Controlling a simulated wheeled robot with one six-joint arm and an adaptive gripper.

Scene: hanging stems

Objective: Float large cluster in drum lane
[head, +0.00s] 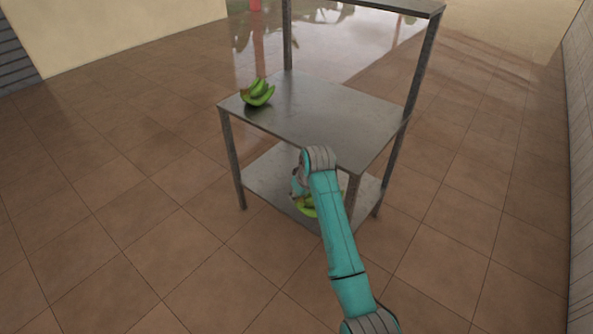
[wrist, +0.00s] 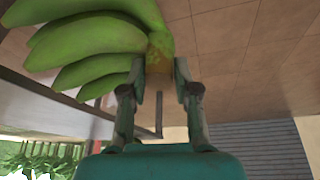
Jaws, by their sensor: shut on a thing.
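A cluster of green bananas (wrist: 95,40) fills the upper left of the wrist view. My gripper (wrist: 160,75) is shut on its brownish crown, with one finger on each side. In the head view this held cluster (head: 306,206) shows only in part behind my arm, near the front edge of the metal rack. My gripper is mostly hidden there by my wrist. A second green banana cluster (head: 258,92) lies on the rack's middle shelf at its left corner. No drum lane can be made out for sure.
The metal rack (head: 320,112) stands in front of me, with a lower shelf (head: 262,178) and a top shelf. A reflective wet-looking area (head: 345,45) lies behind it. Tiled floor (head: 110,200) is clear to the left and right. A wall (head: 580,150) runs along the right.

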